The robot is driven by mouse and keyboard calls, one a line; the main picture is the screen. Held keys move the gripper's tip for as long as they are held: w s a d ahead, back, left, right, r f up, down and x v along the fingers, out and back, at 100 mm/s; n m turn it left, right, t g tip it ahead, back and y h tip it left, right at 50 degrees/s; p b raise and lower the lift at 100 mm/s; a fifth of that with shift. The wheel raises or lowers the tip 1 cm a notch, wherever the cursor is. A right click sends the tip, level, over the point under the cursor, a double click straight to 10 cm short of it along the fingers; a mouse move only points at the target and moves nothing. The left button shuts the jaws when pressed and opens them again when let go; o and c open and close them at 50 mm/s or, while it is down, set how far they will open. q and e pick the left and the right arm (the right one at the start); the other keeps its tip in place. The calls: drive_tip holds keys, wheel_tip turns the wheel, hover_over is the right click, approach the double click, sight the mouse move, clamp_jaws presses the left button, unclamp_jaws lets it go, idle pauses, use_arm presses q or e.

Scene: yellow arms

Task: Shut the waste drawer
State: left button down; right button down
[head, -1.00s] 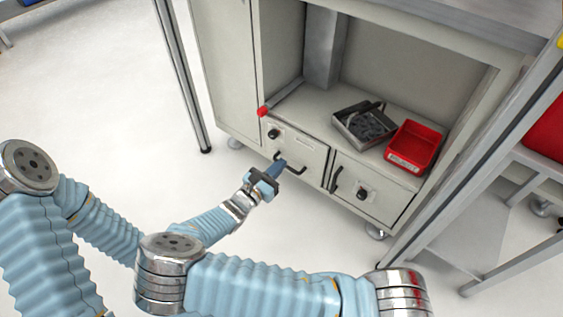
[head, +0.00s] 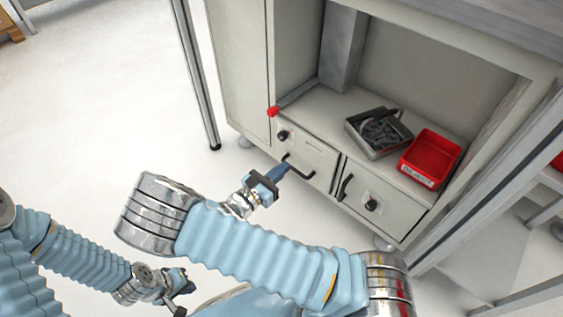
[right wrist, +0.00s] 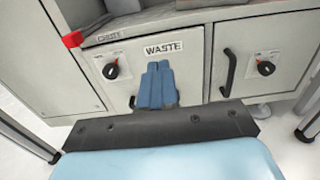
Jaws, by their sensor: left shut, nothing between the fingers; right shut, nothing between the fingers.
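The waste drawer (head: 308,152) is the pale grey front at the lower left of the cabinet, with a dark bar handle and a round black knob. Its WASTE label (right wrist: 163,48) is legible in the right wrist view. The front looks about level with the cabinet face; a small gap cannot be ruled out. My right gripper (head: 281,171) is shut and empty, its blue fingers pointing at the drawer front by the handle (head: 299,171). In the right wrist view the fingers (right wrist: 156,85) cover the handle's middle; contact cannot be told. My left gripper (head: 180,287) is shut and empty, low at the left.
A door (head: 378,200) with a handle and knob is right of the drawer. On the shelf above stand a metal tray (head: 372,148) of dark parts and a red bin (head: 434,158). A red-tipped bar (head: 273,111) lies at the shelf's left.

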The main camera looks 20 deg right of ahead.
sight(315, 141)
drive_tip(key=b+x, duration=0.1)
drive_tip(key=x, duration=1)
drive_tip(key=shift+w+d, duration=0.1)
drive_tip(key=shift+d, duration=0.2)
drive_tip(key=shift+w+d, duration=0.1)
drive_tip(key=shift+d, duration=0.15)
